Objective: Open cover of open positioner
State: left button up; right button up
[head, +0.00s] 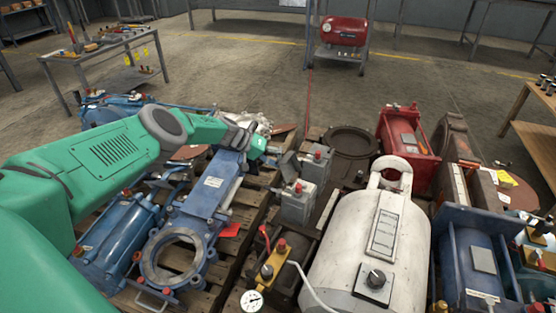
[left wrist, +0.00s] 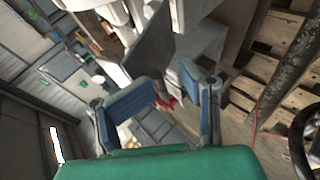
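Two grey positioner boxes with red knobs stand near the middle of the head view. The farther positioner (head: 315,167) has a dark grey flap, apparently its raised cover (head: 290,164), tilted on its left side. The nearer positioner (head: 298,203) looks closed. My left gripper (head: 274,151) is just left of the farther box, near the flap; its fingers are small and partly hidden in the head view. In the left wrist view the left gripper (left wrist: 183,88) has its two blue-grey fingers spread, with nothing held. A dark grey plate (left wrist: 150,45) lies beyond them. My right gripper is out of view.
A blue valve (head: 205,195) lies on a pallet under my left arm. A large white actuator (head: 375,245) fills the front right. A pressure gauge (head: 252,300) and yellow fitting (head: 270,266) stand in front of the positioners. A red actuator (head: 408,145) is behind right.

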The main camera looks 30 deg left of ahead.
pick_arm(q)
jog(key=shift+s+f, duration=0.25)
jog(key=v, duration=1.2)
jog(key=shift+w, duration=0.25)
jog(key=shift+a+r, duration=0.1)
jog(key=shift+r, duration=0.05)
